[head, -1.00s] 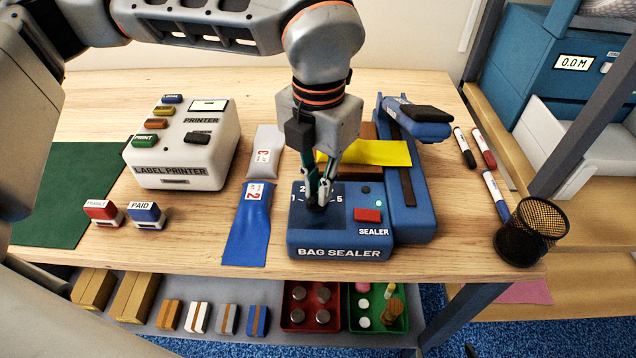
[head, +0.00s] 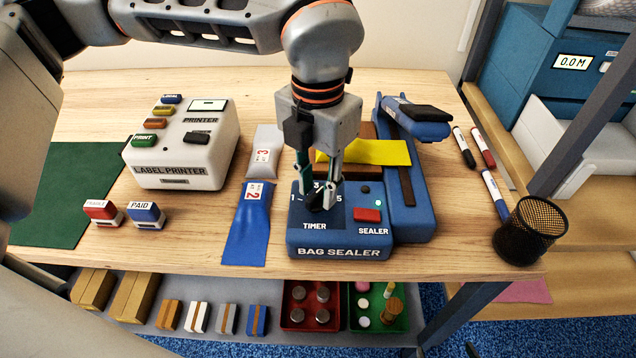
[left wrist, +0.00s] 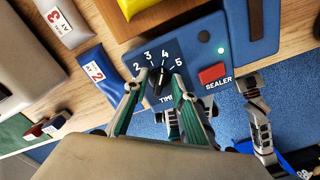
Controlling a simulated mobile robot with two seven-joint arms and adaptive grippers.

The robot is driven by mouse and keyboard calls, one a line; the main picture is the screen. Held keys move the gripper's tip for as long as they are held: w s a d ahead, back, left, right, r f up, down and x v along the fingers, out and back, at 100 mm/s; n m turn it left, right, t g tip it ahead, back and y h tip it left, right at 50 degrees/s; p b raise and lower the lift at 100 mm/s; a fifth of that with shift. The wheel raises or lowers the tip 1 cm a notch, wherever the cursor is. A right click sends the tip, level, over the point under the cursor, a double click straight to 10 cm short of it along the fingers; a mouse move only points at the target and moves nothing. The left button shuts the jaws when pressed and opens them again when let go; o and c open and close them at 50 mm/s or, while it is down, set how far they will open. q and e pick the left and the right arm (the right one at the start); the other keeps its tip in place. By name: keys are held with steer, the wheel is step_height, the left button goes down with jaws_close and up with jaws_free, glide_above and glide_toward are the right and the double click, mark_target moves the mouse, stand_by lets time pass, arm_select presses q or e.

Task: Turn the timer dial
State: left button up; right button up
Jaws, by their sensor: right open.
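The bag sealer (head: 338,251) is a blue machine on the table. Its black timer dial (head: 318,199) sits on a dark panel numbered 1 to 5. In the left wrist view the dial (left wrist: 158,84) shows a white pointer mark that appears to point toward the 4. My left gripper (head: 319,190) points down over the panel. Its fingers stand apart on either side of the dial, with visible gaps; it is open. In the left wrist view my right gripper (left wrist: 212,106) appears low, beyond the left fingers, partly hidden, open and away from the dial.
The red sealer button (head: 367,215) is just right of the dial. A yellow packet (head: 375,152) lies behind it. A blue bag (head: 249,225) lies close on the left, beside the label printer (head: 180,150). A mesh cup (head: 530,232) stands at the right edge.

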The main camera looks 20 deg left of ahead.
mark_target(318, 191)
arm_select(q)
step_height(318, 191, up, 12)
stand_by(0.5)
stand_by(0.3)
